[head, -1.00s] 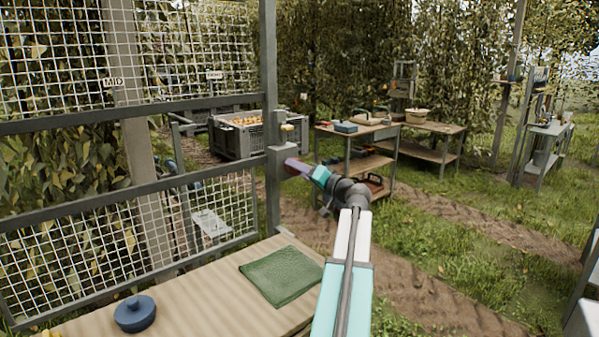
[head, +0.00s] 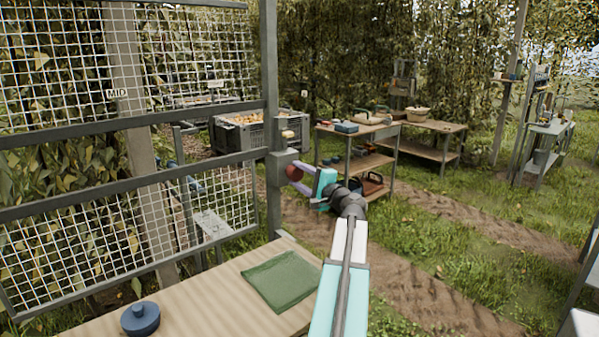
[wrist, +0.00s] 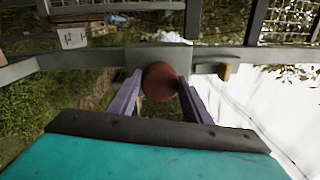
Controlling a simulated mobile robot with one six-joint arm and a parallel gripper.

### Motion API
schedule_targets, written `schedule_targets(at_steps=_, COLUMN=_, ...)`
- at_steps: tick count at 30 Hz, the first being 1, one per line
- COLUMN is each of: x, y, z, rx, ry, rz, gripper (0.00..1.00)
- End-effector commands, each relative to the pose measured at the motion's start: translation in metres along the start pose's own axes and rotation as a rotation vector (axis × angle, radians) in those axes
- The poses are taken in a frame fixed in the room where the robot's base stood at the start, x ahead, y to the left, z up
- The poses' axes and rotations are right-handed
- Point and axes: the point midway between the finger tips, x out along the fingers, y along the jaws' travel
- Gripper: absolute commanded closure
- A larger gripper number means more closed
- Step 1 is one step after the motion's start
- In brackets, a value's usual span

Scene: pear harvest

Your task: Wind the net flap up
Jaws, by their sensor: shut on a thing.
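The net flap (head: 120,235) is a wire mesh panel in a grey frame at the left of the head view. A grey box on the frame's post (head: 279,165) carries a round red-brown crank knob (head: 294,173). My gripper (head: 297,178) is at this knob, with its fingers on either side. In the wrist view the knob (wrist: 160,82) sits between the two purple fingers of my gripper (wrist: 160,92), which are shut on it. The crank's arm behind the knob is mostly hidden. A small label reading MID (head: 117,93) hangs on the upper mesh.
A crate of pears (head: 240,135) and workbenches (head: 365,160) stand behind. Grass and a dirt path lie open to the right.

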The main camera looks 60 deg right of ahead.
Motion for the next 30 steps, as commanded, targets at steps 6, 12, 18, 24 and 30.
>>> schedule_targets(at_steps=6, x=-0.0001, y=-0.0046, z=0.0011, rx=0.206, ry=0.014, rz=0.002, gripper=0.78)
schedule_targets(at_steps=12, x=-0.0001, y=-0.0053, z=0.001, rx=0.397, ry=0.026, rz=0.004, gripper=0.78)
schedule_targets(at_steps=18, x=-0.0002, y=-0.0063, z=0.0009, rx=0.587, ry=0.039, rz=0.005, gripper=0.78)
schedule_targets(at_steps=24, x=-0.0001, y=-0.0069, z=0.0008, rx=0.773, ry=0.051, rz=0.007, gripper=0.78)
schedule_targets(at_steps=30, x=-0.0001, y=-0.0075, z=0.0007, rx=0.953, ry=0.062, rz=0.009, gripper=0.78)
